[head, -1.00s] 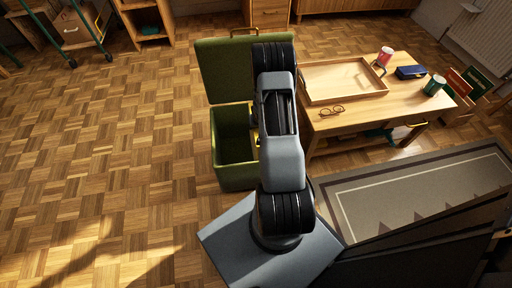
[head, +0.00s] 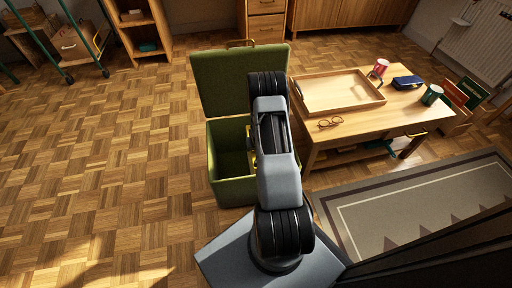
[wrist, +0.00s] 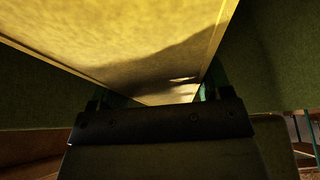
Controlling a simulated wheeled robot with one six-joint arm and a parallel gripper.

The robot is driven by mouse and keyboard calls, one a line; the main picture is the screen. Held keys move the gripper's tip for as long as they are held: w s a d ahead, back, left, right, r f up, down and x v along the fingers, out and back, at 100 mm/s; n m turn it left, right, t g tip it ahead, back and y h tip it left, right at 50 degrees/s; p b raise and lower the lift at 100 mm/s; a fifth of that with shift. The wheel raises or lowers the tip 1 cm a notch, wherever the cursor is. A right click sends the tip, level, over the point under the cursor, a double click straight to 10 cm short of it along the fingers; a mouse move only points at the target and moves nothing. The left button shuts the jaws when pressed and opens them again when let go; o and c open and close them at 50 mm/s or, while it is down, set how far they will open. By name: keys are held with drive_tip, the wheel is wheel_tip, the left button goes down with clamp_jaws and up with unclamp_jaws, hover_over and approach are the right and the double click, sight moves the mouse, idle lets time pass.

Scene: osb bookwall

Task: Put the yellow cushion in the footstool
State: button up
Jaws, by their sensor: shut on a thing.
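The green footstool (head: 232,193) stands on the floor left of the low table, with its lid (head: 222,85) raised at the back and its box open. In the wrist view the yellow cushion (wrist: 120,45) fills the upper part, close in front of my gripper (wrist: 158,100). My gripper is shut on the cushion. Green footstool fabric (wrist: 268,75) shows on both sides of it. In the head view my arm covers the gripper and most of the cushion; only a yellow sliver (head: 252,160) shows at the footstool's right side.
A low wooden table (head: 350,120) close to the right carries a tray (head: 335,106), glasses (head: 330,123), a red-and-white cup (head: 378,69), a blue case (head: 408,82) and a green mug (head: 431,94). A grey rug (head: 400,205) lies in front. The parquet at left is clear.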

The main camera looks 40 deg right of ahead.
drive_tip(key=o, duration=1.6)
drive_tip(key=p+v, duration=0.4)
drive_tip(key=v, duration=0.7)
drive_tip(key=shift+r, duration=0.2)
drive_tip(key=a+r+n, duration=0.1)
drive_tip(key=a+r, duration=0.4)
drive_tip(key=r, duration=0.4)
drive_tip(key=a+r+n, duration=0.1)
drive_tip(key=a+r, duration=0.5)
drive_tip(key=r, duration=0.3)
drive_tip(key=s+a+r+n, duration=0.1)
drive_tip(key=s+a+r, duration=0.3)
drive_tip(key=s+a+r+n+y, duration=0.1)
drive_tip(key=s+a+r, duration=0.3)
drive_tip(key=s+a+r+n+g+y, duration=0.1)
drive_tip(key=s+a+r, duration=0.3)
drive_tip(key=shift+s+a+r+n+p, duration=0.25)
drive_tip(key=shift+a+r+n+p, duration=0.05)
drive_tip(key=shift+a+n, duration=0.1)
